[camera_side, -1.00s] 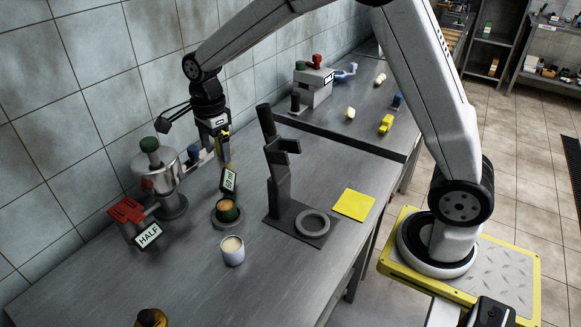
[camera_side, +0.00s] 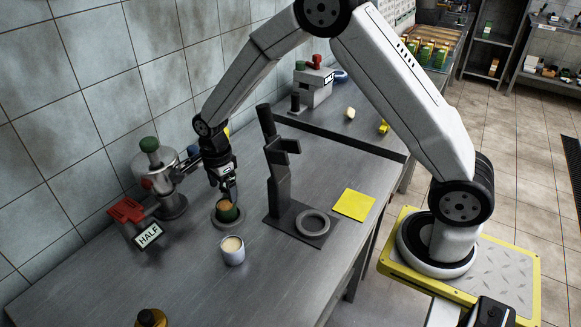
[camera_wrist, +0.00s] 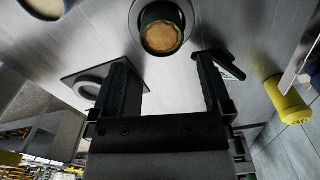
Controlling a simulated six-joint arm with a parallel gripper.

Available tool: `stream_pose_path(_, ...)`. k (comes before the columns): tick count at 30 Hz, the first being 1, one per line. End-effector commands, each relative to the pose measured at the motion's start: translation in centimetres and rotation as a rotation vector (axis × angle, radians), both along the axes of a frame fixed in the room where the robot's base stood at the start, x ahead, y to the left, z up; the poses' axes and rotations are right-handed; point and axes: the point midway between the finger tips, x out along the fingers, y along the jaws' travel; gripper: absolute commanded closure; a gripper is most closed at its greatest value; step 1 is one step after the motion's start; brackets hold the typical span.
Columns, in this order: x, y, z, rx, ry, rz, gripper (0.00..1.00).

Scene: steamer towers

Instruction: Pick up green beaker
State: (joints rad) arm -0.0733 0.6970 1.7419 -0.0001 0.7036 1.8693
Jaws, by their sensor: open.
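The green beaker (camera_side: 228,211) stands upright on a round grey base (camera_side: 218,222) on the metal table, with tan contents showing at its top. In the wrist view the beaker (camera_wrist: 162,30) is ahead of the jaws, near the top middle. My gripper (camera_side: 229,194) is just above and behind the beaker in the side view, pointing down. In the wrist view my gripper (camera_wrist: 165,75) has its two fingers wide apart, with nothing between them. The beaker is not between the fingers.
A white cup (camera_side: 232,252) stands close in front of the beaker. A dark stand with a ring (camera_side: 312,223) is to the right, near a yellow square (camera_side: 353,205). The table front is mostly clear.

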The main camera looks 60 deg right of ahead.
Motion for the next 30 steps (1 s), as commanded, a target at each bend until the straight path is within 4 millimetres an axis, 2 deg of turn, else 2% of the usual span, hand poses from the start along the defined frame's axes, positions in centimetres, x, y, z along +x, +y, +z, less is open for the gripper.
stream_pose_path(5,0.0,0.0,-1.4,0.0,0.0,0.0,0.0)
stream_pose_path(16,0.0,-0.1,-2.3,0.0,0.0,0.0,0.0)
stream_pose_path(30,0.2,-0.2,-6.6,0.0,0.0,0.0,0.0)
